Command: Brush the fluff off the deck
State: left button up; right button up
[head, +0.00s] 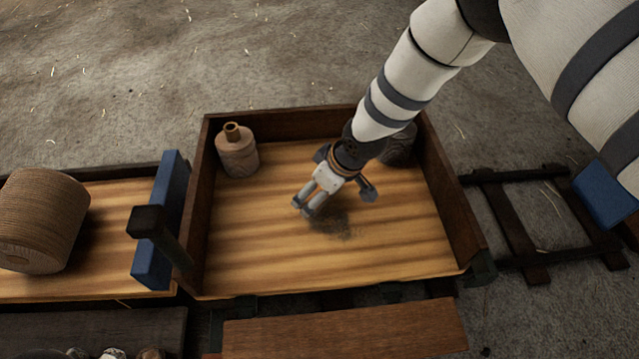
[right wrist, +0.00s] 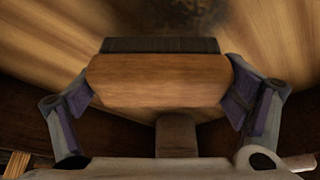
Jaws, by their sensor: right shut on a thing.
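The deck (head: 260,255) is the striped wooden floor of a walled cart in the middle of the head view. A dark smudge of fluff (head: 338,224) lies near its centre, and a dark patch of it shows at the top of the right wrist view (right wrist: 185,12). My right gripper (head: 322,200) is low over the deck, beside the fluff. In the right wrist view it is shut on a brush (right wrist: 158,80) with a wooden block and dark bristles, the bristles toward the fluff. The brush is mostly hidden in the head view. My left gripper is not in view.
Another rounded object (head: 399,146) is partly behind my right arm. Dark walls (head: 280,125) edge the deck. A cart with a large rope spool (head: 42,220) stands left, past a blue board (head: 160,225). The front deck is clear.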

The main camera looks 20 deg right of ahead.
jog(key=shift+f+b, duration=0.45)
jog(key=shift+f, duration=0.55)
dwell(0.5)
